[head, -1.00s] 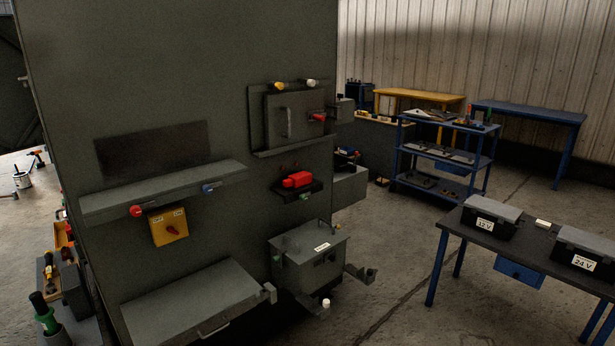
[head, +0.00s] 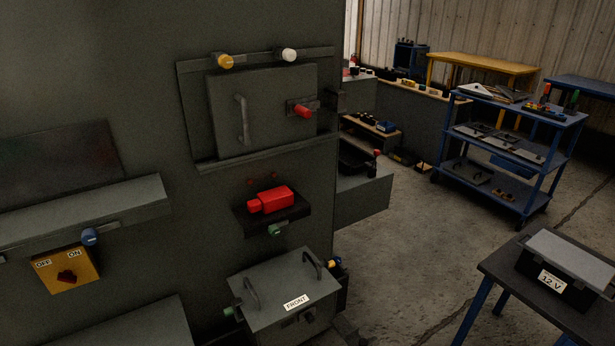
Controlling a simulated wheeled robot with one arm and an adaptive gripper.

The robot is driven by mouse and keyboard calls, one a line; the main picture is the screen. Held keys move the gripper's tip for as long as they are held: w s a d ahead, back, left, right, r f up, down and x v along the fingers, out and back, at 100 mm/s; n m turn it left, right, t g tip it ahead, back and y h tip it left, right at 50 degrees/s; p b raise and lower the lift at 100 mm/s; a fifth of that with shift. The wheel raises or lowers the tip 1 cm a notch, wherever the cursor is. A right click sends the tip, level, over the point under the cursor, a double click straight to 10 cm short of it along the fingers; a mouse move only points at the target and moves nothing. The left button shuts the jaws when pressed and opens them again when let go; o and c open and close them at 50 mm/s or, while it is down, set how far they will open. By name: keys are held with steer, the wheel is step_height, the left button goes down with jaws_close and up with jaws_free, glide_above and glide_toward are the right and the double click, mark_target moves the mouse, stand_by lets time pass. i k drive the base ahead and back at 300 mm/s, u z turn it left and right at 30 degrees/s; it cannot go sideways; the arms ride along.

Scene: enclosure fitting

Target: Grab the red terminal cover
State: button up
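The red terminal cover (head: 271,200) sits on a small black shelf (head: 290,217) fixed to the front of the dark grey enclosure. A green knob (head: 275,231) sticks out below the shelf. Small red parts show on the wall just above the cover. My gripper is not in the head view.
A grey door panel (head: 263,113) with a handle is above the shelf. A grey box marked FRONT (head: 285,297) stands below it. A yellow OFF/ON switch (head: 67,270) is at left. A table with a 12 V box (head: 560,265) is at right; open floor lies behind.

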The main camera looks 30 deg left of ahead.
mark_target(268, 201)
steer(key=i, duration=1.6)
steer(key=u, duration=3.45)
